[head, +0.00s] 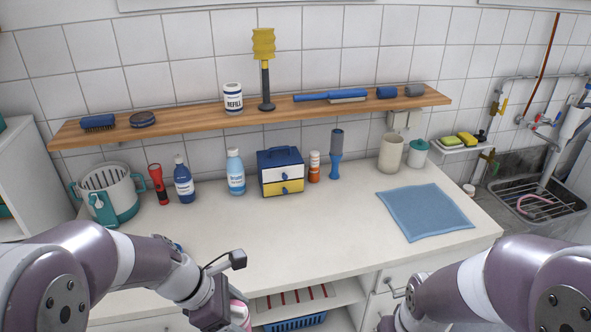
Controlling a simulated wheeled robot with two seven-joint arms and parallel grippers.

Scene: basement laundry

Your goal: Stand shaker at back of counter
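The counter (290,235) has a broad bare top with a row of items along its back edge. A small pink and white object (240,312) shows beside my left gripper (215,312) at the bottom edge, below the counter's front. It is mostly cut off, so I cannot tell for sure that it is the shaker or that it is held. The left fingers are hidden. My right arm comes in at the lower right, with its gripper out of the frame. An orange and white container (314,166) stands upright at the back of the counter.
Along the back stand a teal-handled basket (108,196), a red flashlight (158,184), two bottles, a blue and yellow drawer box (281,186), a blue-handled tool (336,158) and a beige cup (390,153). A blue cloth (425,212) lies at right. A wooden shelf (205,119) hangs above.

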